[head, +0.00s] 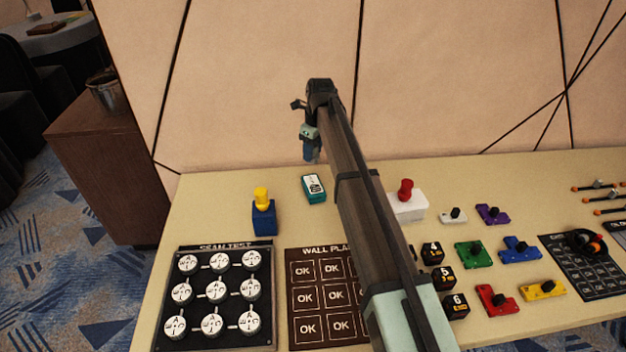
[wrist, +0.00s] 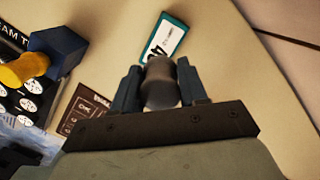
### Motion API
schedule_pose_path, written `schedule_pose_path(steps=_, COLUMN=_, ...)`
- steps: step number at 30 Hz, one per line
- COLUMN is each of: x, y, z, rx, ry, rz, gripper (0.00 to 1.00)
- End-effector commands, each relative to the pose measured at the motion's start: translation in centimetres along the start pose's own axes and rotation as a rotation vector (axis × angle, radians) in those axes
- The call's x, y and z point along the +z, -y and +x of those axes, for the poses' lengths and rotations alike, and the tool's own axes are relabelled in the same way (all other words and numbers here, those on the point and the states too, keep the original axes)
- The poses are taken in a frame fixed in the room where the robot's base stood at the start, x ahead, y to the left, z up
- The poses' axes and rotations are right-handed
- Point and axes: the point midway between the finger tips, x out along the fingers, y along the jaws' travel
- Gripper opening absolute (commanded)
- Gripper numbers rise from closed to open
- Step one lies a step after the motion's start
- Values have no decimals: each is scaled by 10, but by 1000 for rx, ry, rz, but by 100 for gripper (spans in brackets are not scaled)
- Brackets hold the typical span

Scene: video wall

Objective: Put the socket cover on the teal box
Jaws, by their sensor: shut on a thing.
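My gripper (head: 311,152) hangs above the back of the table in the head view, a little above and beside the teal box (head: 314,188). The teal box lies flat with a white printed label on top, and nothing rests on it. In the wrist view, my gripper is shut on a grey, rounded, waisted thing (wrist: 160,82). Whether this is the socket cover I cannot tell, as its underside is hidden. The teal box (wrist: 165,40) shows just beyond the fingertips there.
A blue box with a yellow knob (head: 263,216) stands left of the teal box. A white box with a red knob (head: 408,203) stands to the right, partly behind my arm. A black panel of white discs (head: 215,255) and a brown OK board (head: 305,262) lie in front.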

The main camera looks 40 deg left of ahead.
Motion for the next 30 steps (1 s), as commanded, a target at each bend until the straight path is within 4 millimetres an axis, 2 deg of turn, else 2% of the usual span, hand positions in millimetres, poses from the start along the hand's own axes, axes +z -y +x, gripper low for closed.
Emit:
schedule_pose_path(steps=9, x=-6, y=0, z=47, rx=1, ry=-1, rz=-1, gripper=14)
schedule_pose_path(steps=17, x=-8, y=1, z=67, rx=0, ry=0, rz=-1, gripper=14)
schedule_pose_path(steps=22, x=-11, y=1, z=88, rx=0, ry=0, rz=0, gripper=14)
schedule_pose_path(steps=30, x=-11, y=1, z=92, rx=-1, ry=1, rz=0, gripper=14)
